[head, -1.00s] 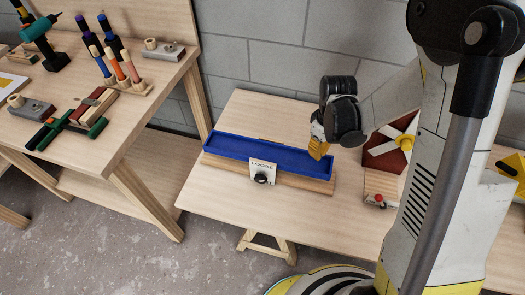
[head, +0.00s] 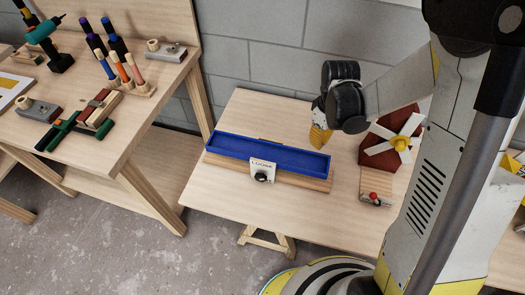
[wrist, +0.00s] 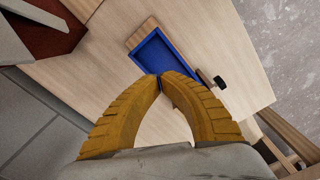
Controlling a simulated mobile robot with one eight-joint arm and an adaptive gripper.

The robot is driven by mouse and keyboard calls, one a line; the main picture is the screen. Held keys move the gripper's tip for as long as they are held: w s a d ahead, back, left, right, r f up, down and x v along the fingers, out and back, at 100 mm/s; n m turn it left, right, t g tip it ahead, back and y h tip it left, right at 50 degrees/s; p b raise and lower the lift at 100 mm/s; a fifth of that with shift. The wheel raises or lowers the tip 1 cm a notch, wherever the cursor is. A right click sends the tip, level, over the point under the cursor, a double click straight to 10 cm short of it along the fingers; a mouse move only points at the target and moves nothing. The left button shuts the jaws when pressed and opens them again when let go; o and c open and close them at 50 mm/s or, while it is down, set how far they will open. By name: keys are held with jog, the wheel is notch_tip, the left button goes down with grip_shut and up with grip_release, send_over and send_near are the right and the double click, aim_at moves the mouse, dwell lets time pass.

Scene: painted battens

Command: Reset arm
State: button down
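My gripper (head: 320,137) has yellow ridged fingers and hangs above the back right part of the low table, beyond the right end of the blue tray. In the wrist view the two fingertips (wrist: 162,76) meet, with nothing seen between them. The blue tray (head: 230,145) is long, shallow and seems empty. It lies along a wooden batten (head: 310,183), with a white card reading "LOOSE" (head: 262,166) and a black knob at its front. In the wrist view the tray (wrist: 150,52) shows beyond the fingertips, which partly cover its near end.
A dark red block with a white-bladed fan (head: 398,142) stands right of my gripper. A small wooden block with a red knob (head: 374,197) is in front of it. A grey block wall (head: 260,50) is behind. The left bench (head: 120,130) holds tools. The table front (head: 270,210) is clear.

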dwell(0.5)
jog(key=s+r+m+t, duration=0.3)
jog(key=s+r, duration=0.3)
jog(key=r, duration=0.4)
jog(key=s+r+m+t, duration=0.4)
jog(key=s+r+m, duration=0.1)
jog(key=r, duration=0.5)
jog(key=shift+s+r, duration=0.15)
jog(key=shift+s, duration=0.7)
dwell(1.1)
